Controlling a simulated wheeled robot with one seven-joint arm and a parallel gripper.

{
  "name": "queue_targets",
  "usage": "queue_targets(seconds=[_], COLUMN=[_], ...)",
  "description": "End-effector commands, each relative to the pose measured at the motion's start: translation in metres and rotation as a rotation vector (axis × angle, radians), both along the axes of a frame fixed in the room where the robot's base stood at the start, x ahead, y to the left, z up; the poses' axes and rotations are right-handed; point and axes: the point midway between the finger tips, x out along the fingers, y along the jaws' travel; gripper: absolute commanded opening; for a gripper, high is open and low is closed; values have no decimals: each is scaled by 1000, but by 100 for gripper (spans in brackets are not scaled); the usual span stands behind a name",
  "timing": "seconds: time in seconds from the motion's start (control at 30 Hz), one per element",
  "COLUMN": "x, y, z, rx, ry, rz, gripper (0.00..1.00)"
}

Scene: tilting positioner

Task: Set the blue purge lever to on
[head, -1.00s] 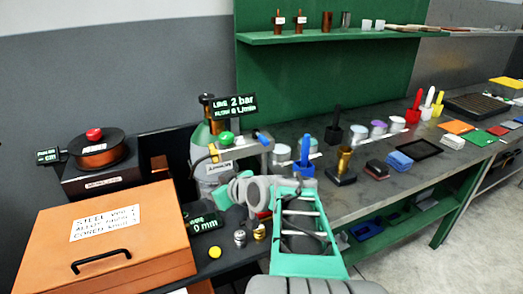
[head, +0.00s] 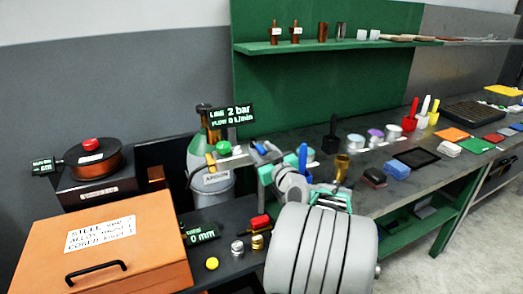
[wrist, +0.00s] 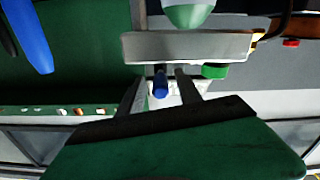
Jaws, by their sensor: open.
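The blue purge lever (head: 260,148) sits at the right end of the grey valve bar (head: 236,157), in front of the argon cylinder (head: 200,150). In the wrist view the lever (wrist: 160,84) shows as a short blue stub below the bar (wrist: 185,46). My gripper (wrist: 160,76) is open, with one finger on each side of the lever. I cannot tell whether either finger touches it. In the head view my gripper (head: 268,160) is at the bar's right end and partly covers it. A sign (head: 232,115) above reads line 2 bar, flow 0 L/min.
A green knob (head: 224,148) and a yellow lever (head: 210,162) are on the same bar. A blue-handled tool (head: 302,156) stands just right of my gripper, and a brass piece (head: 341,167) beyond it. An orange case (head: 100,245) fills the front left.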

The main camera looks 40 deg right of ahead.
Motion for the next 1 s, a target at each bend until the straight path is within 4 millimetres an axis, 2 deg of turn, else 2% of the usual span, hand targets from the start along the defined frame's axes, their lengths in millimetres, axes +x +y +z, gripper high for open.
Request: queue_targets(seconds=[0.1, 0.6, 1.0], x=[0, 0, 0], y=[0, 1, 1], z=[0, 0, 0], rx=[0, 0, 0], ry=[0, 0, 0], rz=[0, 1, 1], gripper=[41, 0, 0])
